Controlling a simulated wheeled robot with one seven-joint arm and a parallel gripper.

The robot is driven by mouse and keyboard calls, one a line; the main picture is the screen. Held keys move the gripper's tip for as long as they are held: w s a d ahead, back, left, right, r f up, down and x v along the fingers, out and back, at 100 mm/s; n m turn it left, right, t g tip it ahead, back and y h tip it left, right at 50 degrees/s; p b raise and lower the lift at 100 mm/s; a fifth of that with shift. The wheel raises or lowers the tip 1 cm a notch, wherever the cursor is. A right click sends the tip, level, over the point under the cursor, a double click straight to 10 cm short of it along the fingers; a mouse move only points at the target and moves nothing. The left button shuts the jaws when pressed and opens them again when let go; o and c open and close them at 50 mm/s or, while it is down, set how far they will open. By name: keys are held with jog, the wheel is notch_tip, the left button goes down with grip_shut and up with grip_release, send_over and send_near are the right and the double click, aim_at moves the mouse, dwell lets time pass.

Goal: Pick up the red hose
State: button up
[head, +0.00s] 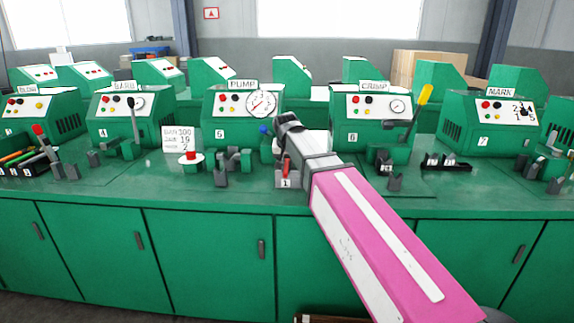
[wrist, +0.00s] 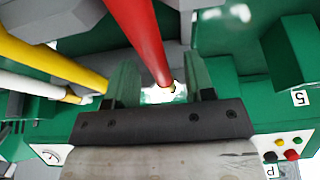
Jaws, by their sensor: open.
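In the wrist view, the red hose (wrist: 143,32) runs from the top edge down to a small tip between my two fingers. My gripper (wrist: 165,80) is open, one finger on each side of the hose, with a visible gap on both sides. I cannot tell how deep the hose sits between the fingers. In the head view, my gripper (head: 284,150) is low over the bench between the machines marked 5 and 6. A small red piece (head: 286,166) shows there above a block marked 1; most of it is hidden by my gripper.
In the wrist view, a yellow bar (wrist: 45,60) and a white bar (wrist: 35,86) lie left of my fingers. The pump machine (head: 222,115) and crimp machine (head: 368,135) flank my gripper. A card (head: 183,138) stands on the green bench (head: 120,182).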

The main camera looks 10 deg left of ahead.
jog(key=shift+f, duration=0.1)
grip_shut()
dwell(0.3)
